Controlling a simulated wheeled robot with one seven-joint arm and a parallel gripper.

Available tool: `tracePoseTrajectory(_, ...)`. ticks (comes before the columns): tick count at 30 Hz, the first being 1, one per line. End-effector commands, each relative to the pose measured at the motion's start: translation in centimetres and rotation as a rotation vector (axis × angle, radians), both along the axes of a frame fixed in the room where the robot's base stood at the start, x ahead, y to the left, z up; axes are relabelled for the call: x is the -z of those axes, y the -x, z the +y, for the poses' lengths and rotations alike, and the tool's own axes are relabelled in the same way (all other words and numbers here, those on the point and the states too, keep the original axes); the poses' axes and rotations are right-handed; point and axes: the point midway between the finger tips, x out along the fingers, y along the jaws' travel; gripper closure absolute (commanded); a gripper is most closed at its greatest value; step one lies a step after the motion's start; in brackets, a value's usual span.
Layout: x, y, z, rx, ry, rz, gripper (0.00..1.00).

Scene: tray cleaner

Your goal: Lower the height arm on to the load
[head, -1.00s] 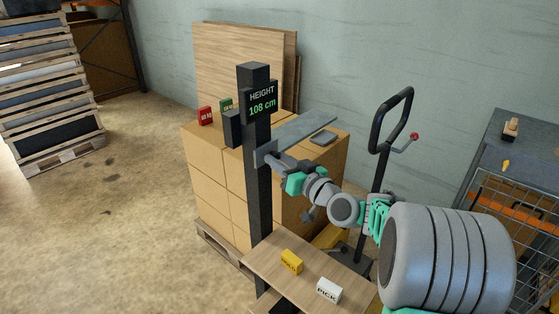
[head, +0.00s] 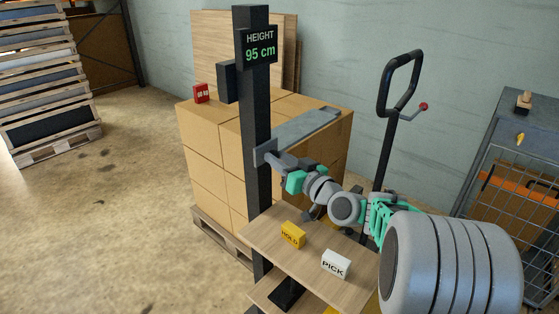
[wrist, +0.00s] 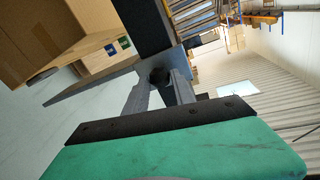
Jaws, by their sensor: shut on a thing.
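The height arm (head: 302,134) is a flat grey bar reaching from the carriage on a black post (head: 256,110) over the stacked cardboard boxes (head: 212,143), the load. The post's display (head: 259,50) reads 95 cm. The bar looks level and close to the load's top; I cannot tell whether it touches. My gripper (head: 274,160) is shut on the dark knob at the arm's post end. In the wrist view the gripper fingers (wrist: 163,84) sit either side of the black knob (wrist: 158,74), with the bar (wrist: 92,84) running to the left.
A wooden shelf (head: 265,232) below my gripper holds a yellow HOLD block (head: 293,235) and a white PICK block (head: 336,264). A red tag (head: 201,93) stands on the load. A pallet jack handle (head: 388,110) rises behind my arm; a wire cage (head: 500,215) is at right.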

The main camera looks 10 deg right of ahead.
Motion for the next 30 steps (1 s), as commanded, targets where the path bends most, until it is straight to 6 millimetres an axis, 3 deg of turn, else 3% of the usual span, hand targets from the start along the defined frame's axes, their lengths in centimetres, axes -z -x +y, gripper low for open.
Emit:
tracePoseTrajectory(9, 0.1, 0.0, 0.0, 0.000, 0.000, 0.001, 1.00)
tracePoseTrajectory(10, 0.1, 0.0, 0.0, 0.000, 0.000, 0.001, 0.67)
tracePoseTrajectory(17, 0.1, 0.0, 0.0, 0.000, 0.000, 0.000, 0.48)
tracePoseTrajectory(26, 0.1, 0.3, -0.2, 0.002, 0.001, -0.001, 0.48)
tracePoseTrajectory(30, 0.2, 2.4, -1.3, 0.005, 0.000, 0.000, 0.48)
